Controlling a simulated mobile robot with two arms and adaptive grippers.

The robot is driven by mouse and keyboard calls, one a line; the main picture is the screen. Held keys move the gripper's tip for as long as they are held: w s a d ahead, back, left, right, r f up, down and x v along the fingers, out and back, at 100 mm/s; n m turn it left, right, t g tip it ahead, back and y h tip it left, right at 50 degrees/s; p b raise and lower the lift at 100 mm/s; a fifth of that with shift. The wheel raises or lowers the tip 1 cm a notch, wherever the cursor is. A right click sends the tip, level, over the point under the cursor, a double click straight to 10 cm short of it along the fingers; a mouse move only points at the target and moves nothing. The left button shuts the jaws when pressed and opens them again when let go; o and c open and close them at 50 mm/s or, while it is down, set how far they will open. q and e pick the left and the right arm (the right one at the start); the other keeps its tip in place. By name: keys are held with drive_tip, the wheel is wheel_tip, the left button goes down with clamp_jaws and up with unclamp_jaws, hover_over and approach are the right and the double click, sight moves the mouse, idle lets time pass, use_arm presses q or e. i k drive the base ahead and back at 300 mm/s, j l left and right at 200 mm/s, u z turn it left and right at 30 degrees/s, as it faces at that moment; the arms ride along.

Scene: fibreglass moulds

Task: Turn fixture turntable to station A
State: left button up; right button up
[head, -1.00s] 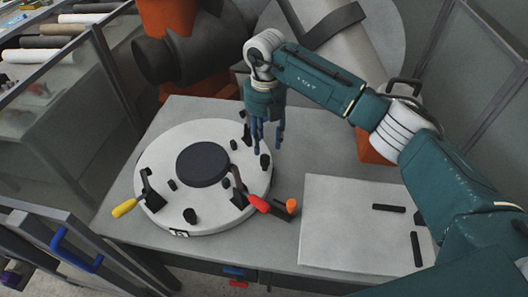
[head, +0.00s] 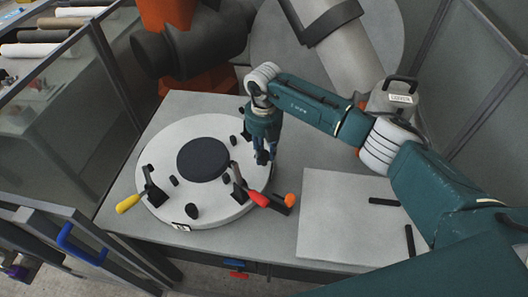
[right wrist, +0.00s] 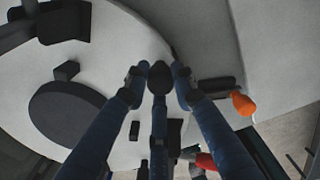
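The round pale turntable (head: 217,205) lies on the grey table, with a dark disc (head: 203,159) at its centre and several black pegs. A yellow-handled clamp (head: 128,203) and a red-handled clamp (head: 256,198) sit on it. A small label (head: 181,227) is at its front rim, too small to read surely. My right gripper (head: 262,158) is down at the turntable's right rim. In the right wrist view its blue fingers (right wrist: 160,75) stand around a black peg (right wrist: 160,77); whether they press on it I cannot tell. My left gripper is not in view.
An orange knob (head: 290,200) on a dark bracket sits close to the turntable's right front rim. A pale plate (head: 345,225) with black bars lies on the right. A glass-sided fence (head: 60,120) stands left, and an orange and black machine (head: 180,50) behind.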

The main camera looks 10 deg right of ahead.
sight(195, 187)
drive_tip(key=k+j, duration=0.25)
drive_tip(key=j+z, duration=0.15)
drive_tip(key=j, duration=0.25)
drive_tip(key=k+j+z, duration=0.2)
drive_tip(key=j, duration=0.2)
drive_tip(key=j+z, duration=0.15)
drive_tip(key=j, duration=0.25)
